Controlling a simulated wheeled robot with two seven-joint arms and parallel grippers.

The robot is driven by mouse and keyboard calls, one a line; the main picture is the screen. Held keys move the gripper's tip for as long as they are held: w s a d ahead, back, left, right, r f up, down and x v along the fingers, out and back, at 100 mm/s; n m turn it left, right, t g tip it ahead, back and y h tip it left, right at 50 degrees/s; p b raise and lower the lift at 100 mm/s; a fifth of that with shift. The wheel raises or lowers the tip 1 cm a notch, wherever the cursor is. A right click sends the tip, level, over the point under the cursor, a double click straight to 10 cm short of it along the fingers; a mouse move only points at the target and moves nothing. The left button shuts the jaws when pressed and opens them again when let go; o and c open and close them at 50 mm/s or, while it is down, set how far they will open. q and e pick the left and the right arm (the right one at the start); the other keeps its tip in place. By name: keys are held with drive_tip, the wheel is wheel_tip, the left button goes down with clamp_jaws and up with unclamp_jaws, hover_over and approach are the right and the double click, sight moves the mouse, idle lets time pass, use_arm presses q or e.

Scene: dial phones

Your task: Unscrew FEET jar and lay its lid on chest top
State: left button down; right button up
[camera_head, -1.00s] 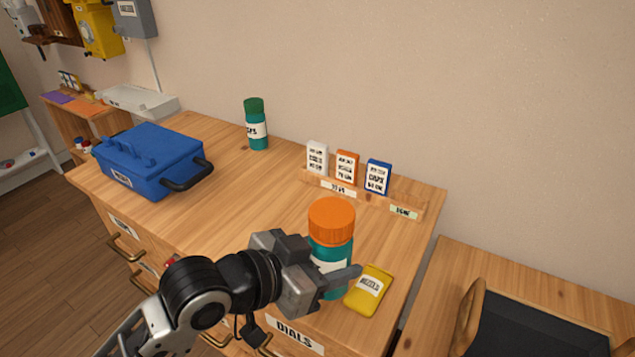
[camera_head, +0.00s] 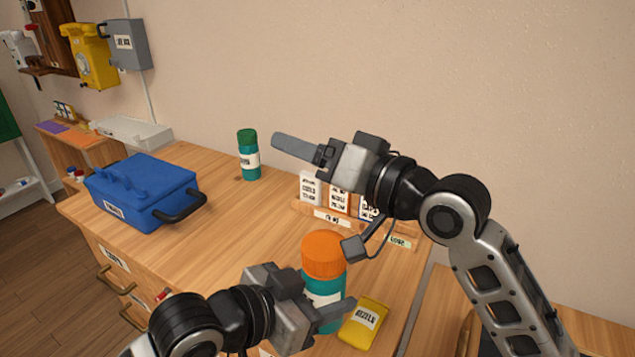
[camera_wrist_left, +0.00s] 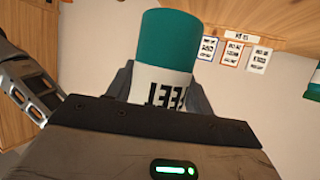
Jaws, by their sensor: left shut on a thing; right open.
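The FEET jar (camera_head: 323,286) has a teal body, a white label and an orange lid (camera_head: 323,255). It stands upright near the front of the wooden chest top (camera_head: 225,235). My left gripper (camera_head: 325,308) is shut around its body, below the lid. In the left wrist view, the jar (camera_wrist_left: 170,45) sits between the fingers with its FEET label upside down. My right gripper (camera_head: 318,196) is open and empty, above and behind the lid. Its lower finger is close to the lid's right side; I cannot tell whether they touch. The lid is on the jar.
A yellow labelled packet (camera_head: 364,322) lies right of the jar. A card rack (camera_head: 333,213) stands behind, partly hidden by my right arm. A green-lidded jar (camera_head: 248,158) stands at the back. A blue box (camera_head: 140,192) is at the left. The chest top between them is clear.

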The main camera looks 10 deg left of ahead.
drive_tip(key=s+a+g+h, duration=0.2)
drive_tip(key=s+a+g, duration=0.1)
drive_tip(key=a+g, duration=0.25)
drive_tip(key=m+g+h, duration=0.4)
drive_tip(key=h, duration=1)
hover_over(318, 244)
drive_tip(key=shift+a+r+t, duration=0.1)
drive_tip(key=shift+r+t, duration=0.05)
drive_tip(key=shift+t, duration=0.1)
drive_tip(key=shift+f, duration=0.25)
wheel_tip(318, 244, down, 7)
drive_tip(key=shift+f, duration=0.15)
